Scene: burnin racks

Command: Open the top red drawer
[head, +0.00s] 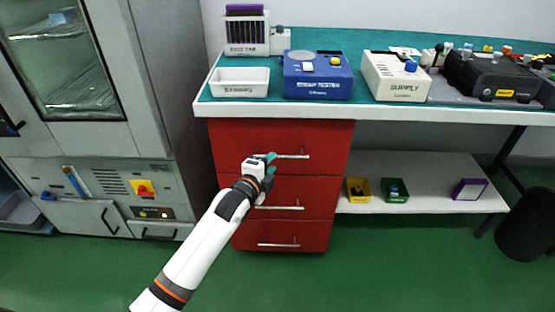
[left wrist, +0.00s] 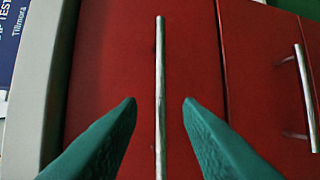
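The top red drawer (head: 229,139) is the uppermost of three in the cabinet under the workbench, and its front looks flush with the ones below. Its silver bar handle (head: 296,156) runs across the front. My left gripper (head: 270,158) is at the left part of this handle. In the left wrist view, the handle (left wrist: 160,95) stands between the two open green fingertips (left wrist: 160,103), with a gap on both sides. I cannot tell whether the fingers reach past the bar in depth. My right gripper is in neither view.
The middle drawer handle (head: 279,207) and bottom drawer handle (head: 279,245) lie below. The workbench (head: 365,110) overhangs the drawers. A grey oven cabinet (head: 90,130) stands at left. A low shelf (head: 425,190) with small boxes is at right. The green floor in front is clear.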

